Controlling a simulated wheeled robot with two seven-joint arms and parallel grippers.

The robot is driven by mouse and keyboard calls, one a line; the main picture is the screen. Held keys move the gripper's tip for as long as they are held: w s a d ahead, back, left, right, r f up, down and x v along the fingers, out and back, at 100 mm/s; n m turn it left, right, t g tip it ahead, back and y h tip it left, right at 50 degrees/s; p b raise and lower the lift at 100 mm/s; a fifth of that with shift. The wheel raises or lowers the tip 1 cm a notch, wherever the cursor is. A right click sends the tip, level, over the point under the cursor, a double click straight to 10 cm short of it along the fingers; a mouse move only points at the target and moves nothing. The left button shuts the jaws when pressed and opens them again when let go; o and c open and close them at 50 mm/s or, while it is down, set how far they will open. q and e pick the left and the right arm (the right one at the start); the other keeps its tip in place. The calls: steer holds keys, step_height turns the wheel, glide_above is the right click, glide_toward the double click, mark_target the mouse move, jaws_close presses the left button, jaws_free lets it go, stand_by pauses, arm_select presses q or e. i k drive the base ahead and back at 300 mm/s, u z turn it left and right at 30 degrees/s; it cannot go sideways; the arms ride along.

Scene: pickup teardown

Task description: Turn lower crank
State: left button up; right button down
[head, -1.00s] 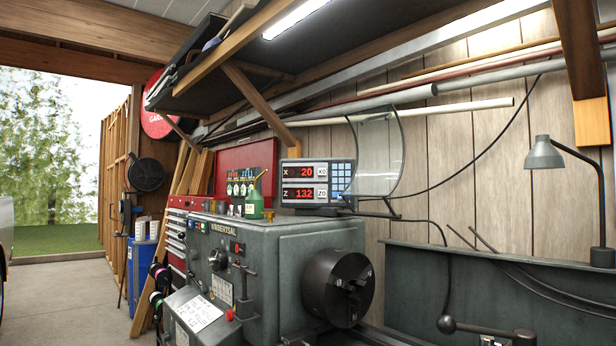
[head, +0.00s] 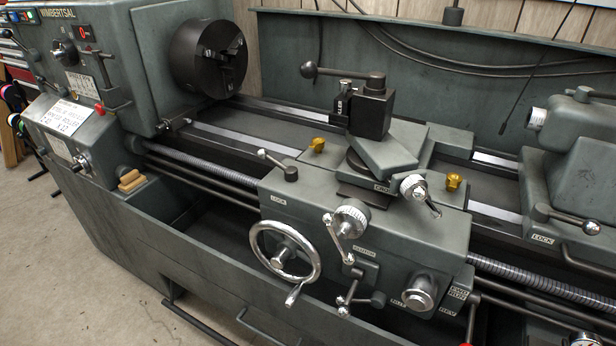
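A grey metal lathe fills the head view. On its carriage front, a silver crank with a round dial (head: 350,221) has its handle hanging downward. A second, higher crank with a dial (head: 413,187) has its handle pointing down and right. A large silver handwheel (head: 284,252) is to the left, with its handle at the bottom. A small lever (head: 352,296) with ball ends sits below the dialled cranks. Which one is called the lower crank cannot be told for certain. Neither of my grippers is in view.
A dark chuck (head: 209,57) is at the upper left and a tailstock (head: 584,150) at the right. A toolpost (head: 371,103) with a ball lever stands above the carriage. Levers and a knob (head: 421,291) stick out nearby. Bare concrete floor (head: 60,270) is at the lower left.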

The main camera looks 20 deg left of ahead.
mark_target(348, 222)
steer(key=u, duration=2.1)
steer(key=k, duration=0.75)
steer(key=z, duration=1.35)
